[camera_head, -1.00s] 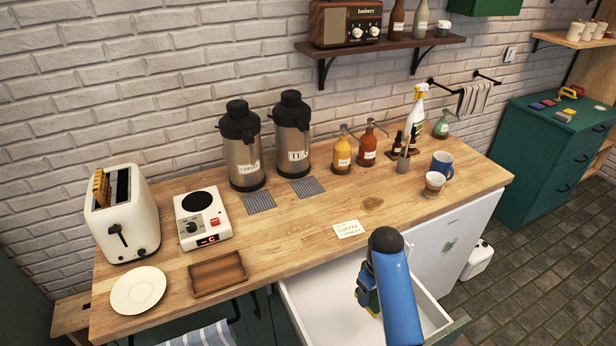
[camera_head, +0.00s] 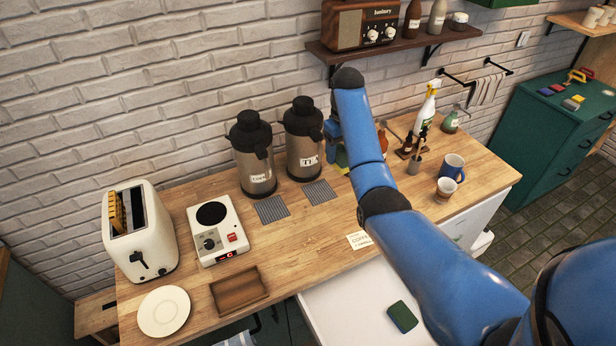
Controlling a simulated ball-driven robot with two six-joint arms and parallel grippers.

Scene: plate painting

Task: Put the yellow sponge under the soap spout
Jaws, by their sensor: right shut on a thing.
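My right arm reaches from the lower right across the counter. My right gripper (camera_head: 334,130) is by the pump bottles at the back, right of the tea urn. It is shut on a small yellow-green thing (camera_head: 342,158), which looks like the yellow sponge; arm and gripper hide much of it. The yellow pump bottle is hidden behind my arm. Only a sliver of the orange-red pump bottle (camera_head: 383,142) shows beside the arm. A green pump bottle (camera_head: 451,122) stands farther right. My left gripper is out of view.
Two urns (camera_head: 252,160) stand left of my gripper, with drip grates (camera_head: 272,209) in front. A spray bottle (camera_head: 427,108), blue mug (camera_head: 453,166) and cup (camera_head: 446,187) stand right of my arm. A wooden tray (camera_head: 239,289) and plate (camera_head: 164,311) lie front left. A shelf (camera_head: 440,43) hangs above.

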